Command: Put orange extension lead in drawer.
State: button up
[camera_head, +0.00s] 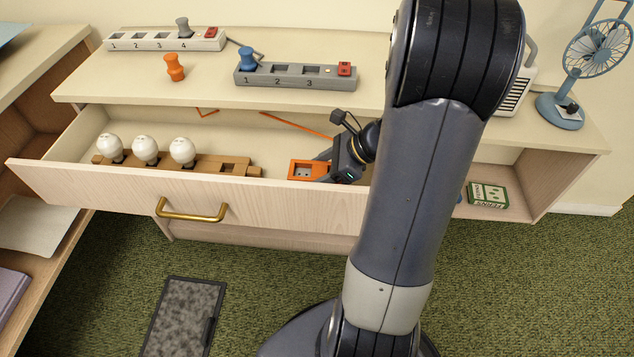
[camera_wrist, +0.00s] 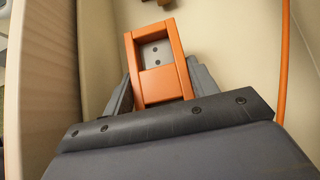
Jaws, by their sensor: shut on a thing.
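The orange extension lead's socket block (camera_head: 305,170) is inside the open drawer (camera_head: 290,205), toward its right part. My gripper (camera_head: 325,168) is shut on the block, low between the drawer walls. In the wrist view the orange block (camera_wrist: 158,62), with its grey socket face, sits between my fingers (camera_wrist: 160,85). An orange cable (camera_head: 295,124) runs along the back of the drawer, and part of it shows on the right in the wrist view (camera_wrist: 284,60). Whether the block touches the drawer floor is hard to tell.
A wooden holder (camera_head: 215,167) with three white bulbs fills the drawer's left part. On the top stand a grey power strip (camera_head: 295,78), a white power strip (camera_head: 150,40), an orange plug (camera_head: 174,68) and a blue fan (camera_head: 562,105). A green box (camera_head: 487,195) lies on the right shelf.

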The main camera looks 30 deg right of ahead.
jog(key=shift+f+b, duration=0.55)
jog(key=shift+f, duration=1.3)
jog(key=shift+f, duration=0.15)
jog(key=o, duration=1.3)
jog(key=shift+s+d+r, duration=0.1)
jog(key=shift+d+r, duration=0.15)
jog(key=shift+r, duration=0.2)
jog(key=p+v, duration=0.2)
jog(key=v, duration=0.9)
jog(key=shift+s+p, duration=0.15)
jog(key=shift+p, duration=0.25)
